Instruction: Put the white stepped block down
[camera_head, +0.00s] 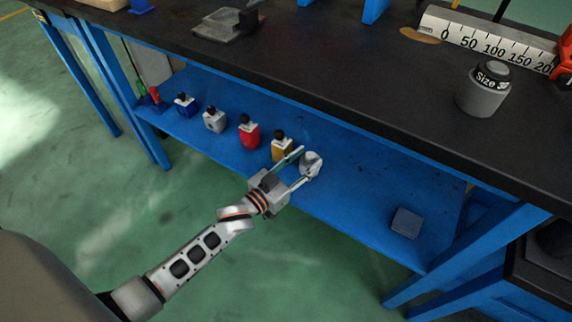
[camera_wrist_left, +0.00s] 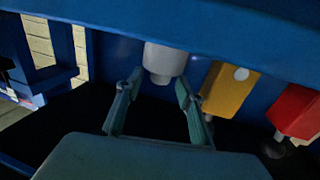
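The white stepped block (camera_head: 311,162) stands upright on the blue lower shelf (camera_head: 345,190), near its front edge and right of the yellow block. My left gripper (camera_head: 303,166) reaches in from the front, with its fingers spread on either side of the block. In the left wrist view, which looks upside down, the block (camera_wrist_left: 165,60) shows its wide part against the shelf and its narrower step between the open fingertips (camera_wrist_left: 159,82). A small gap shows beside the narrow step, so the fingers look apart from it. My right gripper is not in view.
Yellow (camera_head: 282,147), red (camera_head: 249,132), grey (camera_head: 214,119) and blue (camera_head: 185,105) blocks with black knobs stand in a row to the left. A dark blue-grey cube (camera_head: 406,222) lies at the shelf's right. The black tabletop (camera_head: 330,65) overhangs the shelf.

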